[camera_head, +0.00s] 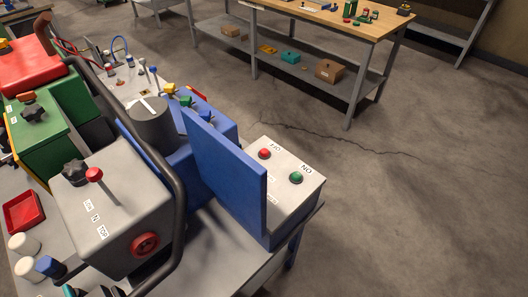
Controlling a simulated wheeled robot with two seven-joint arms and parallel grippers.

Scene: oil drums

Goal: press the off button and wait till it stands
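A pale control box (277,201) stands at the corner of the grey bench. A red button (264,154) sits on its top beside a small label that is hard to read from here; it looks upside down. A green button (296,177) sits to the right and nearer, by a label that reads as ON turned around. An upright blue panel (226,160) stands along the left side of the box and hides part of it. Neither of my grippers is in view, and nothing touches the buttons.
A grey box (120,215) with a red-topped lever and a red round knob stands at the left, next to a dark curved bar (170,165). Green and red machinery (45,120) lies beyond. A wooden workbench (335,18) stands behind. Floor to the right is clear.

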